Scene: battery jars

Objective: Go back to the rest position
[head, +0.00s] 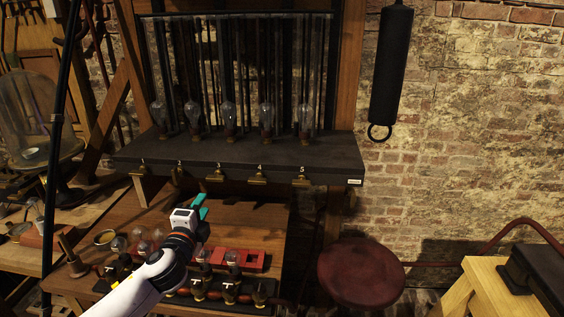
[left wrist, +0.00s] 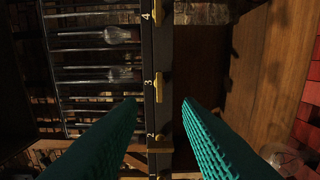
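My left gripper (head: 200,206) is above the wooden bench, just below the front edge of the dark numbered shelf (head: 240,160). In the left wrist view its two teal fingers (left wrist: 158,102) are wide apart with nothing between them. The shelf edge with its numbers and brass clips shows beyond the fingers. Several glass bulb-shaped jars (head: 228,112) stand upright in a row on the shelf. My right gripper is in neither view.
The wooden bench (head: 255,220) holds a red tray (head: 250,262), small glass bulbs and dark holders, partly hidden by my left arm. A round red stool (head: 360,273) stands right of it. A black cylinder (head: 391,65) hangs before the brick wall.

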